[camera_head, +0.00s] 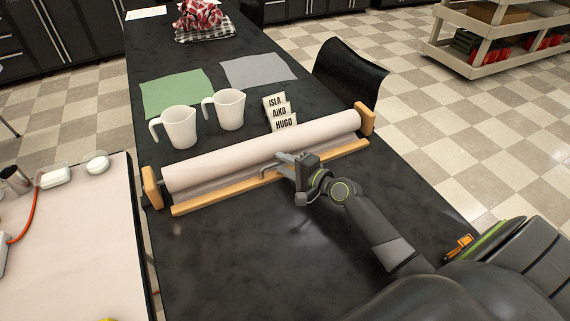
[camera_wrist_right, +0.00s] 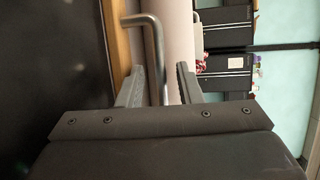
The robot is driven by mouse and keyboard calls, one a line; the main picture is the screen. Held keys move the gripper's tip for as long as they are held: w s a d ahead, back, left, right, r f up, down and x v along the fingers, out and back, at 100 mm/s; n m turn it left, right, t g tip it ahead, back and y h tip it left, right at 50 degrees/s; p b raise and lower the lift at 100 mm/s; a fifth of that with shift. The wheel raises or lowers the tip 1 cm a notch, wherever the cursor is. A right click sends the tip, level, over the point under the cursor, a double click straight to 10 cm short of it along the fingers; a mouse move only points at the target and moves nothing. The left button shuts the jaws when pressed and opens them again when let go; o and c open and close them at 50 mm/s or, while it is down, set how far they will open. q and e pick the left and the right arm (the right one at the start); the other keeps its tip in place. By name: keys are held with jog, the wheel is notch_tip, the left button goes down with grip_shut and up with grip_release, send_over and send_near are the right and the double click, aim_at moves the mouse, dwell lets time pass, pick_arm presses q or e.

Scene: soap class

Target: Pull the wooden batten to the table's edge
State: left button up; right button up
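The wooden batten (camera_head: 215,198) is a long, light strip lying along the front of a white paper roll (camera_head: 260,150) on the black table (camera_head: 235,265). A bent metal handle (camera_head: 264,171) rises near its middle. My right gripper (camera_head: 281,165) is at this handle. In the right wrist view, the grey bar of the handle (camera_wrist_right: 154,40) runs between the two fingers of my right gripper (camera_wrist_right: 162,78), nearer the left finger. A gap shows beside the bar, so the gripper looks open around it. My left gripper is not in view.
Wooden end blocks (camera_head: 152,187) hold the roll. A black chair (camera_head: 349,78) is beyond. The table in front of the batten is clear.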

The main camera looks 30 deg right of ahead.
grip_shut()
jog(key=shift+f, duration=0.1)
dwell(0.4)
